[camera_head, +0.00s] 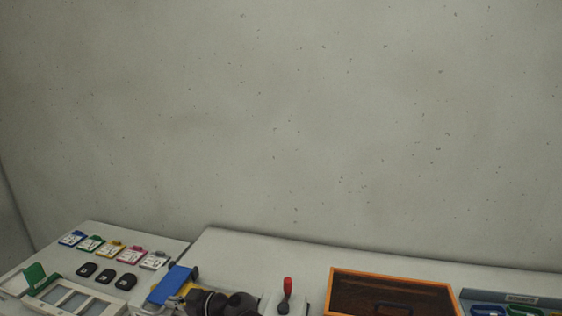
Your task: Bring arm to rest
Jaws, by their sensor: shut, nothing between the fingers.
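My arm shows only at the bottom edge of the head view, as dark rounded parts left of centre. My gripper (176,298) appears at the left end of these parts, small and partly cut off by the frame. It is shut, and I see nothing held in it. It is close to a blue flat object (173,284) at the table's edge; I cannot tell whether they touch.
Several coloured tagged cards (111,249) and black pieces (104,276) lie on the left table, with a white frame (72,298) in front. A red-handled tool (287,288), an orange-rimmed box (393,275) and a grey bin (512,297) stand to the right. Bare wall rises behind.

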